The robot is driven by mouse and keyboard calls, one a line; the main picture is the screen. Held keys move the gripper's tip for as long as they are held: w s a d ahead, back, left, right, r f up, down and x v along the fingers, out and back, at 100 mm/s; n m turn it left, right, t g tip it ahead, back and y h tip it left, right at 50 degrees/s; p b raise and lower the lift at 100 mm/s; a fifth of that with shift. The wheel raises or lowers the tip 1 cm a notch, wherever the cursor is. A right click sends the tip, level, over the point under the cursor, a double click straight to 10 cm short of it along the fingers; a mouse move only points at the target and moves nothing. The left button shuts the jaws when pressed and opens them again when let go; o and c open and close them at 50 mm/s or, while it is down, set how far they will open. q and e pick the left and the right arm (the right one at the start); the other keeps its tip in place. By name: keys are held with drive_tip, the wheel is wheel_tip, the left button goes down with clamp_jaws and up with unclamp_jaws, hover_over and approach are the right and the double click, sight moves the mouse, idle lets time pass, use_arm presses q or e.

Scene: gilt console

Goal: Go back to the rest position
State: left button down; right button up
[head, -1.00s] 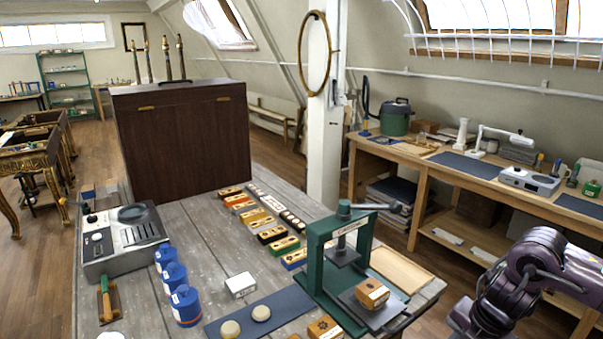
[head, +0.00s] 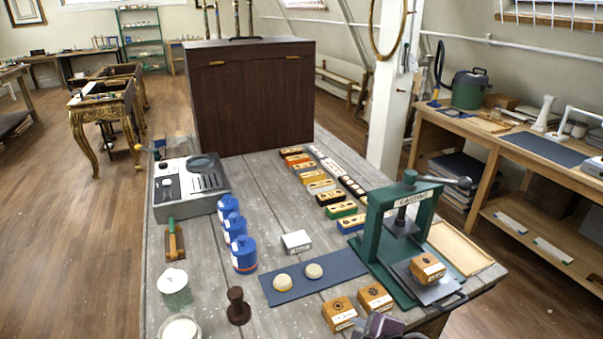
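A small piece of my own purple-grey arm shows at the bottom edge of the head view, just below the wooden blocks in front of the green press (head: 377,235). No gripper fingers show on it. My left gripper is outside the view. One wooden block (head: 427,268) sits on the press's plate, and two more blocks (head: 339,313) (head: 375,298) stand on the table in front of the press. I cannot tell how far my arm is from them.
The grey plank table (head: 210,288) also holds a blue mat (head: 345,266) with two pale discs, blue bottles (head: 243,254), a white box (head: 296,241), a grey device (head: 186,187), a brown stamp (head: 238,306) and glass jars (head: 174,288). A dark cabinet (head: 255,100) stands behind. Open floor lies left.

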drive_tip(key=s+d+f+m+g+h, duration=0.2)
drive_tip(key=s+d+f+m+g, duration=0.1)
drive_tip(key=s+d+m, duration=0.3)
drive_tip(key=s+d+f+m+g+h, duration=0.1)
drive_tip(key=s+d+f+m+g, duration=0.15)
drive_tip(key=s+m, duration=0.5)
wheel_tip(320, 180, down, 29)
drive_tip(key=g+b, duration=0.1)
drive_tip(key=b, duration=0.1)
drive_tip(key=s+d+f+g, duration=0.1)
drive_tip(key=s+d+f, duration=0.1)
drive_tip(key=s+f, duration=0.8)
drive_tip(key=s+d+f+b, duration=0.1)
drive_tip(key=s+d+f, duration=0.1)
drive_tip(key=s+f, duration=0.9)
drive_tip(key=shift+s+f+n+g+h, duration=0.25)
drive_tip(key=shift+f+n+g+h, duration=0.15)
drive_tip(key=shift+f, duration=0.3)
